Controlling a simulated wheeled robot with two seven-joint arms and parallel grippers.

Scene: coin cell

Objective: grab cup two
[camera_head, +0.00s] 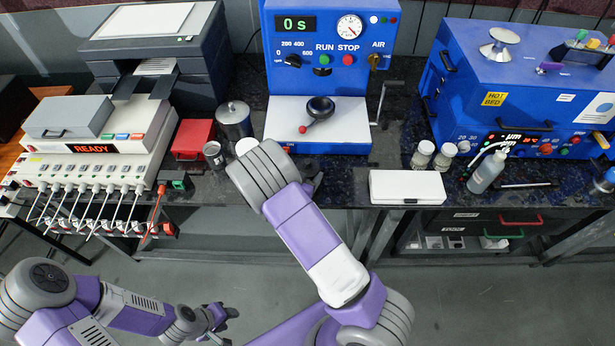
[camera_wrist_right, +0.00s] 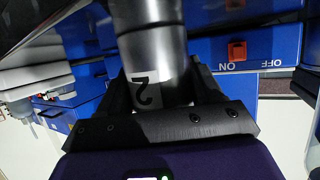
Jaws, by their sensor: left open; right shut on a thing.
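A shiny metal cup with an upside-down label "2" (camera_wrist_right: 150,45) stands out in the right wrist view. My right gripper (camera_wrist_right: 158,85) is shut on it, with one black finger on each side. In the head view my own right arm hides most of the right gripper and the cup. My left gripper (camera_head: 218,322) is open and empty, low in front of the bench and away from the cup.
A small metal cup (camera_head: 212,154), a larger lidded canister (camera_head: 233,119) and a red box (camera_head: 192,139) stand left of my right arm. The blue press machine (camera_head: 330,85) is behind it. A white case (camera_head: 407,187), two jars and a bottle (camera_head: 487,173) stand to the right.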

